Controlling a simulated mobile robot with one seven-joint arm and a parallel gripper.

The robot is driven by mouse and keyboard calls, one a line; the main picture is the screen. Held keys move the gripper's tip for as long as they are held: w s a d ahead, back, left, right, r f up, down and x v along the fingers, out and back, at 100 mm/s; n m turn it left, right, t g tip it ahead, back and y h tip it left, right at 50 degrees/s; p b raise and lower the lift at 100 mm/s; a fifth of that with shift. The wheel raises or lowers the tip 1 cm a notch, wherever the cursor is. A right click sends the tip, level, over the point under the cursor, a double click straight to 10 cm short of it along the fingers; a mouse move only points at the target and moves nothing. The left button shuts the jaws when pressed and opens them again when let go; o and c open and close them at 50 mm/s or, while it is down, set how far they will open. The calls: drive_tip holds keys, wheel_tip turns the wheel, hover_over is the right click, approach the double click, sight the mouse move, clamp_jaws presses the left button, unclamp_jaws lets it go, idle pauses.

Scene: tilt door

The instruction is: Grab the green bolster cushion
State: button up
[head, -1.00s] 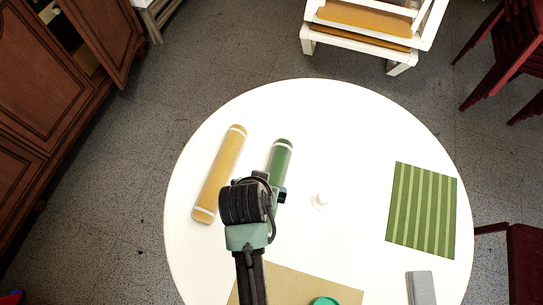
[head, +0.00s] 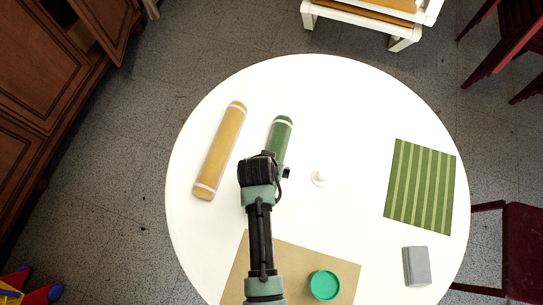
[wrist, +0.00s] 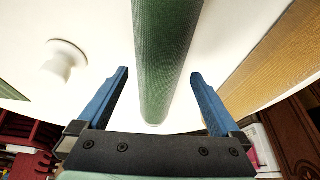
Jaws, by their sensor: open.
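The green bolster cushion (head: 281,135) lies on the white round table, its near part hidden under my arm in the head view. In the wrist view the green bolster (wrist: 165,50) runs between the two blue fingers of my gripper (wrist: 160,85). The fingers are open, with a gap on each side of the bolster. I cannot tell how far they are above the table. The gripper fingers are hidden in the head view behind my wrist.
A yellow bolster (head: 220,150) lies left of the green one. A small white knob-like object (head: 319,178) stands to its right. A striped green mat (head: 421,186), a grey block (head: 416,266), a tan board (head: 300,268) and a teal round object (head: 324,285) are also on the table (head: 350,100).

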drive_tip(key=shift+x, duration=1.5)
drive_tip(key=shift+d, duration=0.1)
drive_tip(key=shift+r, duration=0.1)
clamp_jaws()
